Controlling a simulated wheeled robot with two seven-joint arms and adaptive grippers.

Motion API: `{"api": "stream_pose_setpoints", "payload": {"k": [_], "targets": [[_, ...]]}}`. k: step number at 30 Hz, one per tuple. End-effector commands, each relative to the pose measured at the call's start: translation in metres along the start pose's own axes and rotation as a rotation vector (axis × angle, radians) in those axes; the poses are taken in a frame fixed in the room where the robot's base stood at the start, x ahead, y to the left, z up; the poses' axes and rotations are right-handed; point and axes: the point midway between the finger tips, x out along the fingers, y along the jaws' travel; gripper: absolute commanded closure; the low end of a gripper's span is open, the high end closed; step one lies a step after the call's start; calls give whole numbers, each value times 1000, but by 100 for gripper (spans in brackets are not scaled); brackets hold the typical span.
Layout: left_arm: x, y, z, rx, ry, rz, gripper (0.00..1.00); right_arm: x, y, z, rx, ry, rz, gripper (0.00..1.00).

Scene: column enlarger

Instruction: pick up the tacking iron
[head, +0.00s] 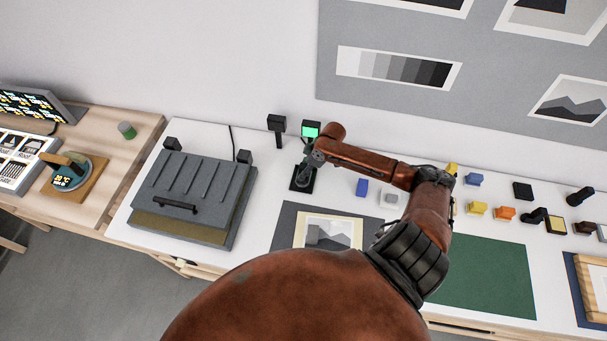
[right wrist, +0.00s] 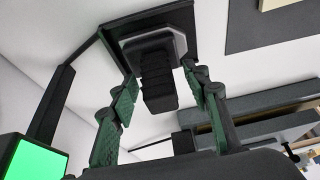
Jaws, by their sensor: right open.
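The tacking iron (right wrist: 157,72) is a dark piece with a ribbed black handle and a grey plate-like base. It rests on a black stand (head: 302,184) at the back of the white table, and in the head view my gripper largely covers it. My right gripper (head: 311,163) is above the stand. In the right wrist view its green-padded fingers (right wrist: 160,82) are spread, one on each side of the handle, with visible gaps. Nothing is held. My left gripper is in neither view.
A box with a green-lit screen (head: 310,131) stands right behind the iron. A grey press (head: 195,190) with a front handle is to the left. A dark mat (head: 285,232) with a print lies in front. Small coloured blocks and a green mat (head: 485,275) are to the right.

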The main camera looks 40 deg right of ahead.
Motion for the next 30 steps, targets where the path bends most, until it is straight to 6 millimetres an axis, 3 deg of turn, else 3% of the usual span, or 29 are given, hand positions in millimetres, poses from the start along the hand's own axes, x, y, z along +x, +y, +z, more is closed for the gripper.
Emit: {"api": "stream_pose_setpoints", "payload": {"k": [4,18,24,30], "targets": [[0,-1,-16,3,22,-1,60,0,0,0,0,0,1,56],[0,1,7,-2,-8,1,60,-1,0,0,1,0,1,88],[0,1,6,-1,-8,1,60,0,0,0,1,0,1,100],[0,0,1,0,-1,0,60,0,0,0,1,0,1,100]]}}
